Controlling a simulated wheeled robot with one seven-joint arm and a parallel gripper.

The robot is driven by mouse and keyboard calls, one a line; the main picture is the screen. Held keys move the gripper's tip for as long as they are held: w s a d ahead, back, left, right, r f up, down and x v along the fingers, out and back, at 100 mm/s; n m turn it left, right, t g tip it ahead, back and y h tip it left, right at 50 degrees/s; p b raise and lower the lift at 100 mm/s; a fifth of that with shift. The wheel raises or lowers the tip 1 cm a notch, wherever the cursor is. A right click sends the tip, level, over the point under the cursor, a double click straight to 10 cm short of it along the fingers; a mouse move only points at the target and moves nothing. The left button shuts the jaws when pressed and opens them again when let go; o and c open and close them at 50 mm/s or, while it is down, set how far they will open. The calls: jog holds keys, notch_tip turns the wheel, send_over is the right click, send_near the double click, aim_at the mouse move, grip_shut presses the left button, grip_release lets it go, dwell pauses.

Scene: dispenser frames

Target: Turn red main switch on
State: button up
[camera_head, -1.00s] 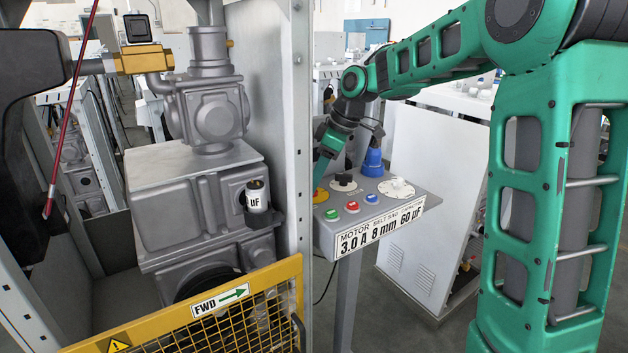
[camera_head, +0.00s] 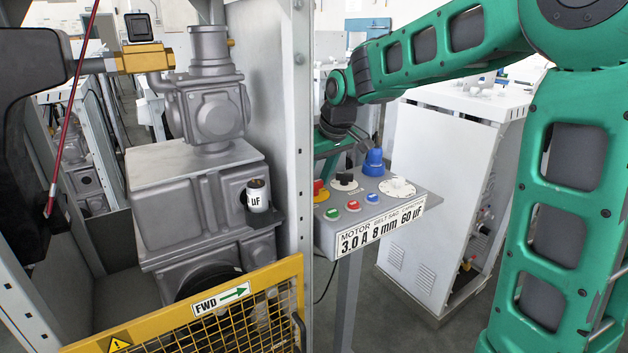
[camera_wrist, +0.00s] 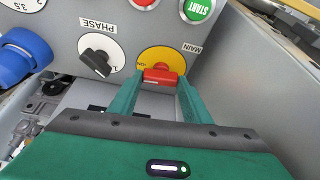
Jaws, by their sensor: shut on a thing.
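The red main switch (camera_wrist: 160,77) sits on a round yellow plate (camera_wrist: 163,57) by the label MAIN in the wrist view. It also shows in the head view (camera_head: 318,186) at the left end of the grey control panel (camera_head: 330,238). My gripper (camera_wrist: 158,82) has its two green fingers on either side of the red handle, shut on it. The handle lies across the picture in the wrist view. The wording on the plate is partly covered, so the switch's setting is hard to read. In the head view the fingertips are hidden behind the frame post.
A black PHASE knob (camera_wrist: 97,58) is beside the switch. A green START button (camera_wrist: 196,8), a red button (camera_head: 353,206), a blue plug (camera_head: 373,163) and a white dial (camera_head: 397,188) share the panel. A grey post (camera_head: 302,130) stands close left; a yellow guard (camera_head: 245,310) is in front.

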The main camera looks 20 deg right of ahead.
jog(key=shift+w+r+m, duration=0.1)
jog(key=shift+r+m, duration=0.05)
jog(key=shift+m, duration=0.45)
jog(key=o, duration=1)
jog(key=shift+o, duration=0.2)
jog(key=v, duration=1)
jog(key=shift+r, duration=0.25)
jog(key=shift+s+a+h, duration=0.1)
jog(key=shift+s+h, duration=0.1)
jog(key=shift+h, duration=0.1)
